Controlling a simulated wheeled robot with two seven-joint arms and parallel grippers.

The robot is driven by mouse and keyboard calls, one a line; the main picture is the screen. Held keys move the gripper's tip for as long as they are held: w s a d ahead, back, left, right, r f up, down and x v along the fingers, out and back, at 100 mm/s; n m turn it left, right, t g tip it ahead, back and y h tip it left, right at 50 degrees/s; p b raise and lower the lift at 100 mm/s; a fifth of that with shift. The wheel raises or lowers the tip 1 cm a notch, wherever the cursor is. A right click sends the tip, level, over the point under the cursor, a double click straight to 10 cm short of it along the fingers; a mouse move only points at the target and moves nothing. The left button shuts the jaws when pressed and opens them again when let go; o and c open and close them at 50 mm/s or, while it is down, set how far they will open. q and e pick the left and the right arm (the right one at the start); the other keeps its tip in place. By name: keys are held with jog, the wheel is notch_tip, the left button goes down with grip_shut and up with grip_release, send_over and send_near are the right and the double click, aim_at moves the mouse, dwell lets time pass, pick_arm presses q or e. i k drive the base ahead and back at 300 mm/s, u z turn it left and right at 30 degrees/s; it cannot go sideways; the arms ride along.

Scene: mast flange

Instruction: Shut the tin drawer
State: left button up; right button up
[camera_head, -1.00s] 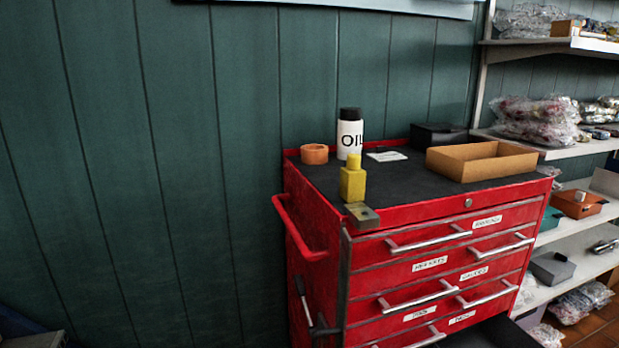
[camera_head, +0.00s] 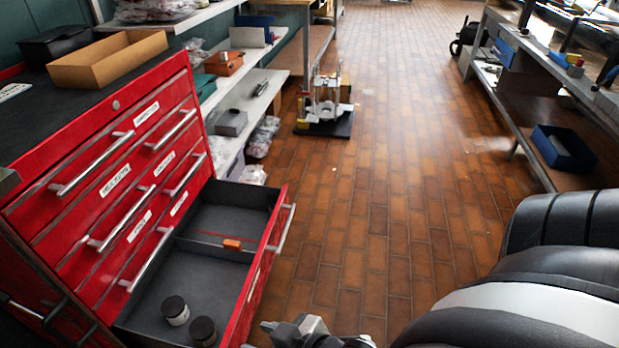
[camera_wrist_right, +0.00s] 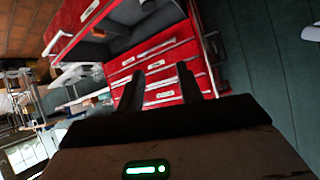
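The red cabinet's bottom drawer stands pulled out in the head view, with its red front (camera_head: 262,270) and long silver handle (camera_head: 283,228) facing right. My left gripper is out of view.
The drawers above (camera_head: 110,180) appear shut, with silver handles. A cardboard tray (camera_head: 108,58) sits on the cabinet top. Shelves (camera_head: 262,95) stand beyond it. The tiled floor (camera_head: 350,200) right of the drawer is clear, up to a bench (camera_head: 545,110).

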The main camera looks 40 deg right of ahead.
aim_at(228, 292)
jog(key=z, duration=1.1)
jog(key=k, duration=0.95)
jog(key=u, duration=0.7)
jog(key=i, duration=1.35)
jog(key=z, duration=0.65)
